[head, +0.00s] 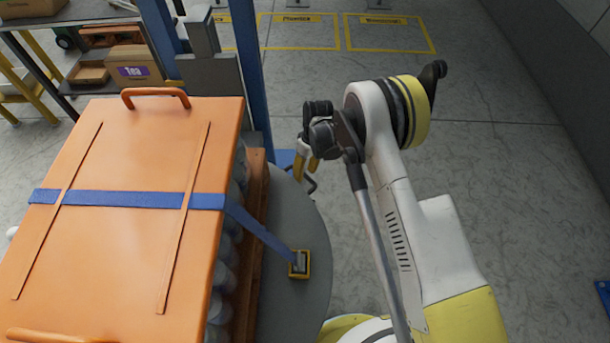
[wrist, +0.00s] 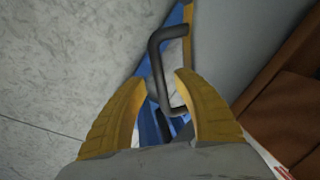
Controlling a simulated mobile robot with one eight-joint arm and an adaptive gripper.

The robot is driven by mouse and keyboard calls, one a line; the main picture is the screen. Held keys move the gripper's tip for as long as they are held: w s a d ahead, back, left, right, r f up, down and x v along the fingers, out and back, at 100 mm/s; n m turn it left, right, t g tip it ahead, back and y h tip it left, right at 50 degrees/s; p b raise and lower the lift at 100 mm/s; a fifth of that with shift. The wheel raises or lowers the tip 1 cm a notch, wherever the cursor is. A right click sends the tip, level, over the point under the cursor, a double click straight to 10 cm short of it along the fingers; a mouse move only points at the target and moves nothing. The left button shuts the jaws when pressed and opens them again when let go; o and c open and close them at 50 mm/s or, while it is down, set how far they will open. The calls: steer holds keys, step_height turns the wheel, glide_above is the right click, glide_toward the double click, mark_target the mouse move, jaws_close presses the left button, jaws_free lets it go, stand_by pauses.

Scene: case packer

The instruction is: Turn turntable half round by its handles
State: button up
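The turntable (head: 310,243) is a grey round plate under the loaded pallet, and its right side shows in the head view. In the wrist view its grey surface (wrist: 228,40) is at upper right. A dark bent-bar handle (head: 312,184) sticks out at its rim, partly behind my gripper (head: 306,166). In the wrist view the handle (wrist: 158,68) runs between the two yellow fingers of my gripper (wrist: 162,76). The fingers are apart, with gaps beside the bar, so the gripper is open around or just above it. I cannot tell the exact depth. Other handles are hidden.
An orange cover (head: 130,170) with a blue strap (head: 130,199) tops the load on a wooden pallet (head: 250,250). A blue mast (head: 250,70) stands behind. A shelf holds a Tea box (head: 134,72).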

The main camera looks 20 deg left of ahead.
steer(key=shift+f, duration=0.15)
steer(key=shift+c, duration=0.4)
jaws_close()
steer(key=shift+s, duration=0.1)
